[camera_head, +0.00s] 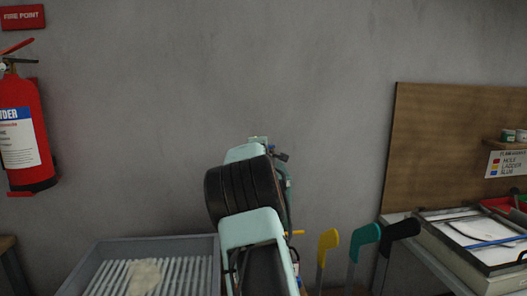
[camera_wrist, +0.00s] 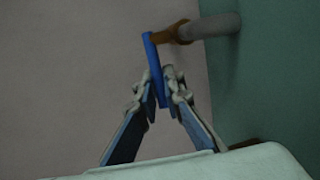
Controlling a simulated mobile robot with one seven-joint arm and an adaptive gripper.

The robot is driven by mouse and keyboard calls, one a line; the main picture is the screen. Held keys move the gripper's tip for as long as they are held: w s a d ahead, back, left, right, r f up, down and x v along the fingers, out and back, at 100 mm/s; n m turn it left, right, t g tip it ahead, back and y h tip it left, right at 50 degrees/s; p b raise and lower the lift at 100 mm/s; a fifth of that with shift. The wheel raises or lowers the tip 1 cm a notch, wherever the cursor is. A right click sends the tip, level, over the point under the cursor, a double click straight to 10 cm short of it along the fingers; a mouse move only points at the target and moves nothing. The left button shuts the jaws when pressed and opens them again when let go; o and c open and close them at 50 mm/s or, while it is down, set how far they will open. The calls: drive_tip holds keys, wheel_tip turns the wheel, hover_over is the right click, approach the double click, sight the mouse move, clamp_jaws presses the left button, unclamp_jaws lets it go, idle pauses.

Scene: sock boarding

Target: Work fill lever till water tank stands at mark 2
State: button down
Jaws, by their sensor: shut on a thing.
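In the wrist view, my gripper (camera_wrist: 164,86) is shut on a slim blue lever (camera_wrist: 150,52). The lever runs up between the two fingertips to a brass-coloured fitting (camera_wrist: 172,34). This fitting sits at the end of a grey pipe (camera_wrist: 212,26) that comes out of a green surface (camera_wrist: 262,75) at the right. In the head view my own arm stands in the middle and hides my gripper and the lever. The water tank and its marks cannot be made out in either view.
A grey slatted tray (camera_head: 98,262) with a pale cloth (camera_head: 144,277) lies left of my arm. Yellow (camera_head: 328,241), green (camera_head: 366,236) and black (camera_head: 401,230) foot-shaped boards stand to the right, before a bench. A fire extinguisher (camera_head: 22,135) hangs at far left.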

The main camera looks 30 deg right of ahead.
drive_tip(key=shift+s+d+f, duration=0.2)
drive_tip(key=c, duration=2.1)
unclamp_jaws()
drive_tip(key=shift+o, duration=0.4)
drive_tip(key=shift+w+a+r, duration=0.1)
drive_tip(key=shift+a+r, duration=0.1)
drive_tip(key=shift+a, duration=0.15)
drive_tip(key=v, duration=1)
drive_tip(key=shift+r, duration=0.1)
drive_tip(key=shift+s+a, duration=0.35)
drive_tip(key=shift+s, duration=0.5)
